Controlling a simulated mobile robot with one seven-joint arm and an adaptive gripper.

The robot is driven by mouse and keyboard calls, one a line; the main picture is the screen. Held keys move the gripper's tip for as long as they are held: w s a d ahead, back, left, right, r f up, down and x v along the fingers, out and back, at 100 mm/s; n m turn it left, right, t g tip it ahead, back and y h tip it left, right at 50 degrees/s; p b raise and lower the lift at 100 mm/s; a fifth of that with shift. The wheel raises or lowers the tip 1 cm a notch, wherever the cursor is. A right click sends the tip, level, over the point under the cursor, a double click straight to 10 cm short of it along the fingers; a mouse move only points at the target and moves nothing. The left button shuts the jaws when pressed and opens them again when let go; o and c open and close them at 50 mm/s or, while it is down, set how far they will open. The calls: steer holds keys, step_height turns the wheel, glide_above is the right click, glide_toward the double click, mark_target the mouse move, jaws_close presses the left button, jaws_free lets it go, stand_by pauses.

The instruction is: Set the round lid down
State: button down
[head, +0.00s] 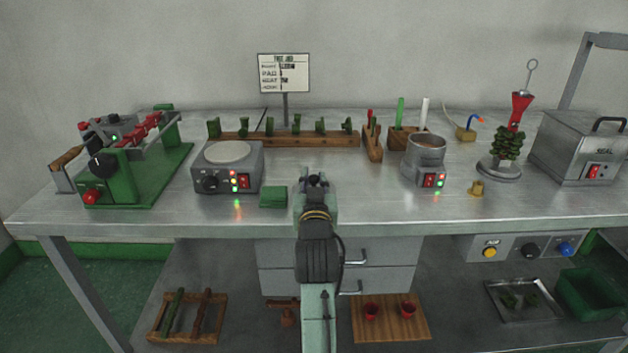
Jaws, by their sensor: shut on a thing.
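My gripper (317,183) is in the middle of the head view, over the front part of the steel bench, pointing away from me. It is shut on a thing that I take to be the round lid. My gripper and wrist hide most of it, so its outline and tilt cannot be made out. The round metal pot (425,155) to the right stands open, with brown content showing inside. My gripper is apart from the pot.
A heater with a pale round plate (228,153) and a green block (273,197) are left of my gripper. Behind is a wooden rack (290,139) with green pieces. A brass piece (476,188) stands right of the pot. Bare bench (375,200) lies between my gripper and the pot.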

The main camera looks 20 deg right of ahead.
steer(key=c, duration=1.9)
jaws_free()
steer(key=shift+f, duration=0.2)
steer(key=o, duration=0.5)
steer(key=shift+c, duration=0.2)
steer(key=shift+r, duration=0.1)
